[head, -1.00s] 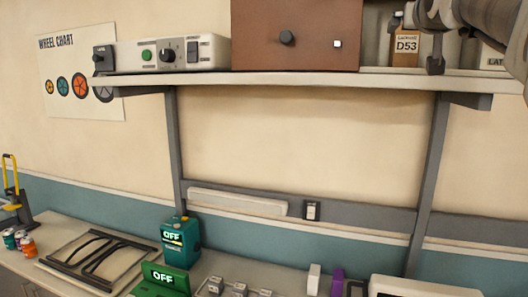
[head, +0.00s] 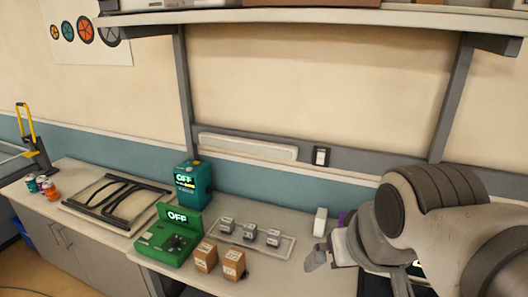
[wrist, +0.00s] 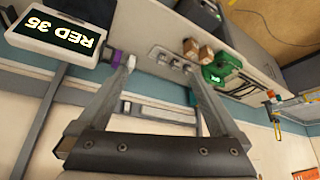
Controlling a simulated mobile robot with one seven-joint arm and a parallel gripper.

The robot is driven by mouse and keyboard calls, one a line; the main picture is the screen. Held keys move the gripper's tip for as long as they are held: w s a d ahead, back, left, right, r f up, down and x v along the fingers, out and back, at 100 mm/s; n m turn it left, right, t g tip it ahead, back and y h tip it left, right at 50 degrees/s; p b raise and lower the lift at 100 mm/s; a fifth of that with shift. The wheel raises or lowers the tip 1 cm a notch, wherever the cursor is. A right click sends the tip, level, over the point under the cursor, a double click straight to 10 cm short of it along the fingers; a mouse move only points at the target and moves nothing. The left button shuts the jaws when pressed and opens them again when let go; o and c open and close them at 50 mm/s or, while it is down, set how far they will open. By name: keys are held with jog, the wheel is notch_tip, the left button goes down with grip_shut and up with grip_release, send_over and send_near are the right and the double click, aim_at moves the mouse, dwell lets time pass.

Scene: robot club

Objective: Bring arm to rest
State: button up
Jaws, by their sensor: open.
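My arm (head: 435,205) reaches in from the right of the head view, bent low over the right part of the bench. In the wrist view my gripper (wrist: 160,72) is open, with its two fingers spread apart and nothing held between them. Behind the fingers the wrist view shows the bench and wall, turned upside down. In the head view the arm hides much of the bench's right end, and the fingers cannot be made out clearly there.
A bench (head: 120,245) carries a green device (head: 170,240), a teal device (head: 192,185), brown boxes (head: 232,264), a tray of small blocks (head: 285,252) and a black frame (head: 70,205). A white display reading RED 35 (wrist: 58,30) is close in the wrist view. A shelf (head: 330,18) hangs above.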

jog(key=shift+s+a+f, duration=0.15)
jog(key=shift+s+f, duration=0.4)
jog(key=shift+f, duration=0.1)
jog(key=shift+f, duration=0.1)
notch_tip(320, 180, down, 5)
jog(key=b, duration=0.5)
jog(key=shift+f+b, duration=0.2)
jog(key=shift+b, duration=0.15)
